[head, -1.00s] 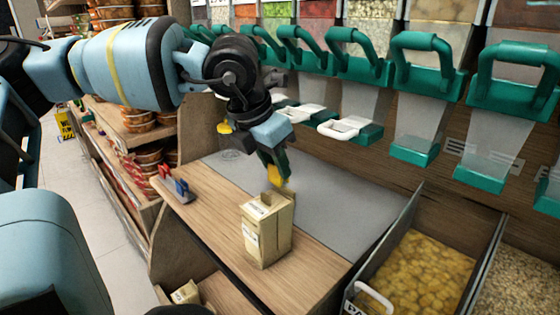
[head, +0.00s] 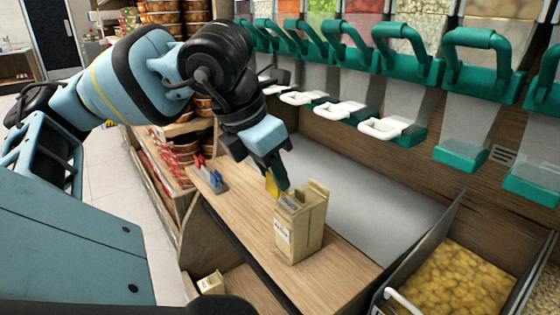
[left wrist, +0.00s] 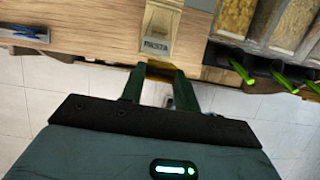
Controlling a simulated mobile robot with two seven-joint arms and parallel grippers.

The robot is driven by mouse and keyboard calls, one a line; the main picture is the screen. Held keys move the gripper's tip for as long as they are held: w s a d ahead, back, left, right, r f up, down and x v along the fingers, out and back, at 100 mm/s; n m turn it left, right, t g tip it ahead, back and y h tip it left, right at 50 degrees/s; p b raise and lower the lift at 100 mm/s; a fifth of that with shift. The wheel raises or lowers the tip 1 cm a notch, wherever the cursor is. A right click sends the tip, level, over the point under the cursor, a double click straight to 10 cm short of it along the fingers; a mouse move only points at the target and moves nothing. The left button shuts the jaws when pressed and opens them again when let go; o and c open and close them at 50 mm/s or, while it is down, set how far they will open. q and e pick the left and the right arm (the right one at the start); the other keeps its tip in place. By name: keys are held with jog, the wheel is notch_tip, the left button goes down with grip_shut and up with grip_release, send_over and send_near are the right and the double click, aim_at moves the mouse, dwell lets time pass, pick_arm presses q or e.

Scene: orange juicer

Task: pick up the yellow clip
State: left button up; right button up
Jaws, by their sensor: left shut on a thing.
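My left gripper (head: 279,172) is shut on the yellow clip (head: 271,187), a small yellow piece showing at its fingertips. The clip is right behind the upper left edge of a tan paper bag (head: 301,228), which stands upright on the wooden counter. I cannot tell whether clip and bag touch. In the left wrist view a strip of the yellow clip (left wrist: 160,66) shows between the fingers, just below the bag's "PASTA" label (left wrist: 156,46). Most of the clip is hidden by the fingers. My right gripper is not in view.
A holder with red and blue clips (head: 213,178) stands on the counter (head: 240,210) to the left. Green-handled dispensers (head: 405,65) line the back right. An open bin of yellow food (head: 462,280) is at the lower right. A grey panel (head: 365,205) lies behind the bag.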

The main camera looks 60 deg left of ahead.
pick_arm(q)
jog(key=shift+s, duration=0.4)
jog(key=shift+s+d+r+b, duration=0.15)
jog(key=shift+s+b, duration=0.1)
jog(key=shift+s, duration=0.5)
jog(key=shift+s+d+b, duration=0.1)
jog(key=shift+s+b, duration=0.1)
jog(key=shift+s, duration=0.6)
jog(key=shift+s+d+r+b, duration=0.15)
jog(key=shift+s+b, duration=0.1)
jog(key=shift+s, duration=0.5)
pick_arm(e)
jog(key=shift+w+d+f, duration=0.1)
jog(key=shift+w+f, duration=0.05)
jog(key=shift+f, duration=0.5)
pick_arm(q)
jog(key=shift+w, duration=0.1)
